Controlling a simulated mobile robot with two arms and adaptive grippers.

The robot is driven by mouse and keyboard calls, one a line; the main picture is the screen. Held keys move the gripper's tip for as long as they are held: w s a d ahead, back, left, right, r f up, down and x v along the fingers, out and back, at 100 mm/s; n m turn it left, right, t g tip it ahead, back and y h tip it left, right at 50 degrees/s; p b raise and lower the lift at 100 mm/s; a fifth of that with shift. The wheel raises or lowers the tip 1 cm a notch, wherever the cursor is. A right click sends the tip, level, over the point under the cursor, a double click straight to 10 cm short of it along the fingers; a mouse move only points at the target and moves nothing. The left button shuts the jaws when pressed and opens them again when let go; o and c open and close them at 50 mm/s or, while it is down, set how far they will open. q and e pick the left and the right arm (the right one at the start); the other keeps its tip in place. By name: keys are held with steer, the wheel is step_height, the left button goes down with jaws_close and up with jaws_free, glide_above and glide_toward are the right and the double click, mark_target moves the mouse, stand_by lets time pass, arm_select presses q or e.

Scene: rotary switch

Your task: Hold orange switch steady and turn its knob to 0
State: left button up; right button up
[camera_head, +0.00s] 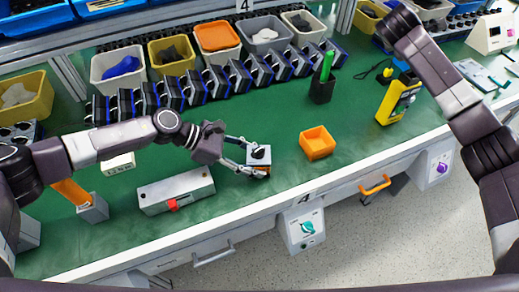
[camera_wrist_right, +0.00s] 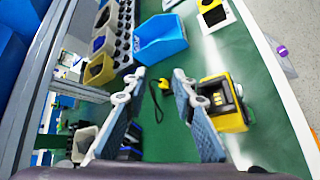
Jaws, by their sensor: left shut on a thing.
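The orange switch (camera_head: 259,153) is a small box with a pale top face, a black knob and some orange at its lower edge. It sits on the green bench near the middle of the head view. My left gripper (camera_head: 257,163) is shut on it, with fingers reaching in from the left along its sides. The fingers partly hide the box, and the knob's setting is too small to read. My right gripper (camera_wrist_right: 160,75) is open and empty in the right wrist view, away from the switch. Its fingers are not clear in the head view.
An orange bin (camera_head: 316,142) stands just right of the switch. A grey box with a red part (camera_head: 176,191) lies to its left. A yellow device (camera_head: 396,102) stands further right, also in the wrist view (camera_wrist_right: 222,102). Several bins line the back. Green bench is clear around the switch.

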steer(key=a+f+n+y, duration=0.2)
steer(key=a+n+y, duration=0.15)
steer(key=a, duration=1.45)
steer(key=n+g+y, duration=0.5)
steer(key=n+g, duration=0.1)
steer(key=g, duration=0.2)
glide_above(259, 149)
step_height(259, 149, down, 3)
steer(key=shift+f, duration=4.35)
jaws_close()
